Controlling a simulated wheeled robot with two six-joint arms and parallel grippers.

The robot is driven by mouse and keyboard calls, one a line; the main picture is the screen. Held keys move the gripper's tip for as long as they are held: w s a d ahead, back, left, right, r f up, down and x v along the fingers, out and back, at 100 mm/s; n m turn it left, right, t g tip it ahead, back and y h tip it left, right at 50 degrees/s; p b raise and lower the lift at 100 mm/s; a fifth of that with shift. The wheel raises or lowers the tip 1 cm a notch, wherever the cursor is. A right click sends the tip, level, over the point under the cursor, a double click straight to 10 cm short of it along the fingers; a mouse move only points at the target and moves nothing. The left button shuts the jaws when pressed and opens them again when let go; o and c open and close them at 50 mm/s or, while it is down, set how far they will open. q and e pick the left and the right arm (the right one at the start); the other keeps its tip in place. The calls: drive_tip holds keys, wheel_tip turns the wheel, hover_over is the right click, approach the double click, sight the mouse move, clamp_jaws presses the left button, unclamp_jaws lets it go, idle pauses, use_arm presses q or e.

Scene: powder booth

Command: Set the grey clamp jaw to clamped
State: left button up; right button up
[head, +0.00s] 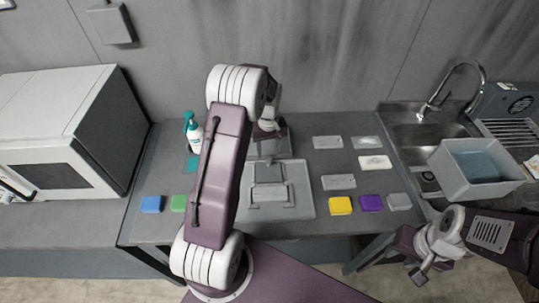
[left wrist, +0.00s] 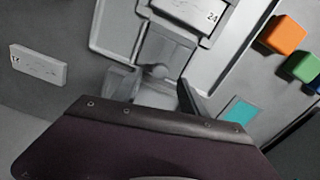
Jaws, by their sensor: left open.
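A grey clamp fixture (head: 300,199) lies on the bench in the middle of the head view, with a raised grey block and a bar on its plate. It fits the grey clamp jaw, but I cannot tell its setting. In the left wrist view a grey part (left wrist: 165,45) of it shows below a plate marked 24 (left wrist: 190,10). My left gripper (left wrist: 155,92) has its fingers apart with nothing clearly held, close to that grey part; contact is unclear. In the head view my left arm covers part of the fixture's left side. My right gripper (head: 420,275) hangs low at the right, away from the fixture.
Blue (head: 151,204) and green (head: 178,203) blocks lie left of the fixture; yellow (head: 340,205), purple (head: 371,203) and grey (head: 400,201) ones lie right. A teal-capped bottle (head: 194,138) stands behind. A white box (head: 85,125) and a grey basin (head: 453,166) flank the bench.

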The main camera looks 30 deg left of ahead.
sight(268, 158)
use_arm(q)
wheel_tip(268, 158, down, 4)
drive_tip(key=shift+a+f+p, duration=0.1)
drive_tip(key=shift+p, duration=0.2)
clamp_jaws()
idle(1.3)
